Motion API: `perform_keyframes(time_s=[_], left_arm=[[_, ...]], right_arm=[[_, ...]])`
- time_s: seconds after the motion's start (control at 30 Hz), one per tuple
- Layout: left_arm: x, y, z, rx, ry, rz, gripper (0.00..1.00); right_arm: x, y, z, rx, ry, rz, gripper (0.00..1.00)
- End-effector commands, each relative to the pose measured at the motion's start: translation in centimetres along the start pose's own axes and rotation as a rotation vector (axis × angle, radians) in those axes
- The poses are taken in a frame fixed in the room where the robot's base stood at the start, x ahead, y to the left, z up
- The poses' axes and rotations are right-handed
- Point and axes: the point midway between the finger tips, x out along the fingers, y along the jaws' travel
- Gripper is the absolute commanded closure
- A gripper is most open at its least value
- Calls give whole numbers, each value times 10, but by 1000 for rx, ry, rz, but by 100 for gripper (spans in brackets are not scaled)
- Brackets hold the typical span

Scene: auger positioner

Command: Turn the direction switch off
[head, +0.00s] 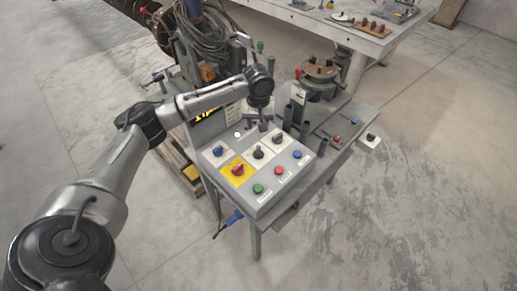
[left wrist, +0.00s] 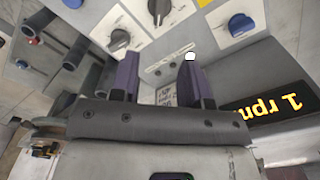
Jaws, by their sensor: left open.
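The grey control panel (head: 236,186) carries two black rotary switches, one at the back right (head: 278,138) and one in the middle (head: 259,152). Both also show in the left wrist view, the back one (left wrist: 119,40) and the middle one (left wrist: 158,8). The labels are too small to read, so I cannot tell which is the direction switch. My left gripper (head: 263,125) hangs over the panel's back edge. In the left wrist view its two fingers (left wrist: 160,64) are apart and empty, near the back switch and not touching it. My right gripper is not in view.
A red knob on a yellow plate (head: 238,170), a blue knob (head: 218,151) and red (head: 279,171), green (head: 258,188) and blue (head: 297,154) buttons share the panel. A lit display (left wrist: 265,105) reads "1 rpm". Dark upright tubes (head: 288,117) stand right of the gripper.

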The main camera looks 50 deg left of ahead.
Motion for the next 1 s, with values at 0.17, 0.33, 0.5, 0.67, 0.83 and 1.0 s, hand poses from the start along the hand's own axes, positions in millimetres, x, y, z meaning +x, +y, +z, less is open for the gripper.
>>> perform_keyframes(time_s=[0.17, 0.33, 0.5, 0.67, 0.83, 1.0], left_arm=[[8, 0, 0, -56, 0, -1, 57], [34, 0, 1, -57, 0, -2, 57], [67, 0, 1, -56, 0, -2, 57], [94, 0, 0, -57, 2, -2, 57], [118, 0, 0, -55, 2, -1, 57], [132, 0, 0, -55, 2, 0, 57]], right_arm=[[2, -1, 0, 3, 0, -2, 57], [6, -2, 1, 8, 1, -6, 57], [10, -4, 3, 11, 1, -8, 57], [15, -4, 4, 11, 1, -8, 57], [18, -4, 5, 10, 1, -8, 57], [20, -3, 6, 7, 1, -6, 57]])
